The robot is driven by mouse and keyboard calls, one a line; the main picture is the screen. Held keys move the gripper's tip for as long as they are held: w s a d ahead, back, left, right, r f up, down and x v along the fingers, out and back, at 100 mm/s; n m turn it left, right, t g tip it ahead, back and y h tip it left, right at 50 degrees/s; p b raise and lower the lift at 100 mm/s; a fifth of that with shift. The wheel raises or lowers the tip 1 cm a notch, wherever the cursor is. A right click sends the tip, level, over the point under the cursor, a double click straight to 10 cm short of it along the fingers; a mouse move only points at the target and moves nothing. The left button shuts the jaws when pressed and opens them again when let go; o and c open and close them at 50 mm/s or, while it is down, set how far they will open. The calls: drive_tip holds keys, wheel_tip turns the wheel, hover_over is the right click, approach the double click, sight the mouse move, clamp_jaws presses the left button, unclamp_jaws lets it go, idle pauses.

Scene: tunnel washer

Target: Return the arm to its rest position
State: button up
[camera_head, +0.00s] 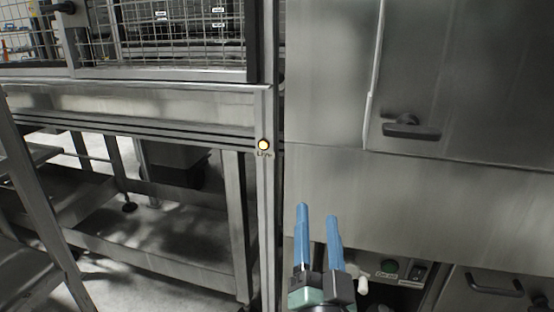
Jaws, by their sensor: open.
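My gripper (318,212) has two blue fingers pointing up, at the lower middle of the head view. The fingers stand apart with nothing between them, in front of the grey metal panel (420,200) of the machine. The rest of my arm is out of the picture below. I cannot tell how far the fingertips are from the panel.
A door with a dark handle (410,128) is at the upper right. A lit yellow lamp (264,145) sits on the post. Metal steps (40,215) stand at left.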

drive_tip(key=s+a+r+n+t, duration=0.2)
drive_tip(key=s+r, duration=0.3)
drive_tip(key=r, duration=0.6)
drive_tip(key=s+a+r+n+t+y, duration=0.1)
drive_tip(key=s+a+r+n+t, duration=0.2)
drive_tip(key=r, duration=0.7)
drive_tip(key=s+a+r+n+t, duration=0.1)
drive_tip(key=s+a+r+n, duration=0.1)
drive_tip(key=s+r, duration=0.65)
wheel_tip(320, 180, up, 40)
drive_tip(key=w+p, duration=0.2)
drive_tip(key=p, duration=3.6)
drive_tip(key=shift+w+d+p, duration=0.25)
drive_tip(key=shift+w+p, duration=0.1)
drive_tip(key=shift+w, duration=0.05)
drive_tip(key=shift+c, duration=0.6)
